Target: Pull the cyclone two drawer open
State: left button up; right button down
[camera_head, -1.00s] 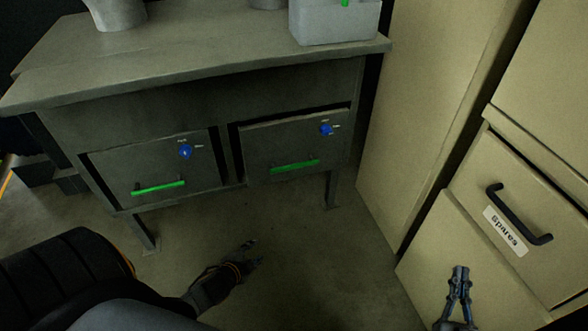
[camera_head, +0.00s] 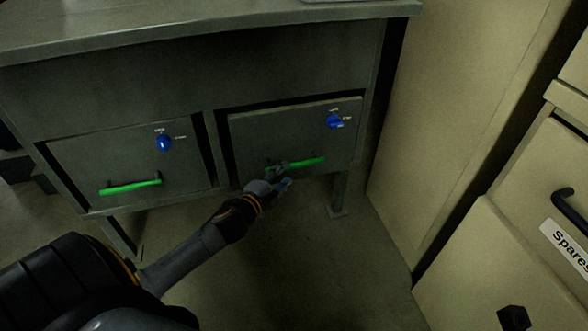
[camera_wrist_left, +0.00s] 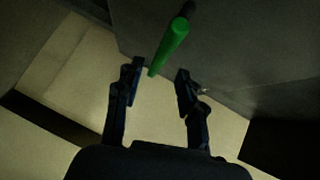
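Two grey drawers sit side by side under a grey bench. The right drawer (camera_head: 290,135) has a blue knob (camera_head: 335,121) and a green bar handle (camera_head: 308,162); it looks closed. No readable text tells which is cyclone two. My left gripper (camera_head: 281,177) is at the left part of that handle. In the left wrist view its fingers (camera_wrist_left: 156,88) are spread, with the green handle (camera_wrist_left: 170,46) just ahead of and partly between the tips; contact is not clear. A dark block (camera_head: 513,318) at the lower right may be my right gripper's tip; its fingers are not distinguishable.
The left drawer (camera_head: 130,165) has its own blue knob (camera_head: 164,143) and green handle (camera_head: 131,187). A beige cabinet (camera_head: 455,110) stands close on the right, with a black-handled drawer marked "Spares" (camera_head: 566,246). Floor below the drawers is open between the bench legs.

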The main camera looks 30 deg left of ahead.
aim_at(292, 167)
pick_arm(q)
jog(key=b+x, duration=0.1)
jog(key=x, duration=0.5)
jog(key=shift+w+b, duration=0.25)
jog(key=shift+b, duration=0.1)
jog(key=shift+f, duration=0.1)
grip_shut()
